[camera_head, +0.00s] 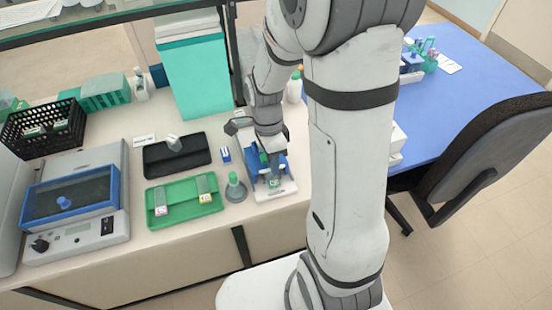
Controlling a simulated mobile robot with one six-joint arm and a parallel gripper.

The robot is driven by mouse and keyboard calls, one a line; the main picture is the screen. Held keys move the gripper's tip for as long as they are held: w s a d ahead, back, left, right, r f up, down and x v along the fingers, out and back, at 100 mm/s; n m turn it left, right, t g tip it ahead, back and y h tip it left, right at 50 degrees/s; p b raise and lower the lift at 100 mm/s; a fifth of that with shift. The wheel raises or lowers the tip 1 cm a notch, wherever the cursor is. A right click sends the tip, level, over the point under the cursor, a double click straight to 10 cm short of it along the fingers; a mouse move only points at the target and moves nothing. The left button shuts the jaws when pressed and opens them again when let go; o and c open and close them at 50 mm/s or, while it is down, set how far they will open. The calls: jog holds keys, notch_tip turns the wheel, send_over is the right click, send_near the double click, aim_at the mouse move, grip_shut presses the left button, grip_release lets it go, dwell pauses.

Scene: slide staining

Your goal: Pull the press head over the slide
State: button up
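The press (277,192), with a white base and blue and green parts, stands near the bench's front edge, just left of my arm. My gripper (270,157) points down over it, at the upper part of the press. The gripper's fingers are small and partly merge with the blue and green parts, so I cannot tell whether they are closed or touching the press head. The slide in the press is too small and covered to make out.
A green tray (181,215) with small labelled items lies left of the press. A grey round stand with a green top (234,188) is between them. A black tray (190,157), a blue-lidded device (68,199) and a black basket (42,143) stand further left. A blue desk (470,92) is at right.

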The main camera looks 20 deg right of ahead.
jog(key=shift+o, duration=1.4)
jog(key=v, duration=0.7)
jog(key=shift+r+b, duration=0.4)
jog(key=shift+b, duration=0.05)
jog(key=shift+w, duration=0.1)
jog(key=s+r+n+t, duration=0.5)
jog(key=s+r+n, duration=0.3)
jog(key=n, duration=0.9)
jog(key=s, duration=0.3)
jog(key=shift+n+t, duration=0.4)
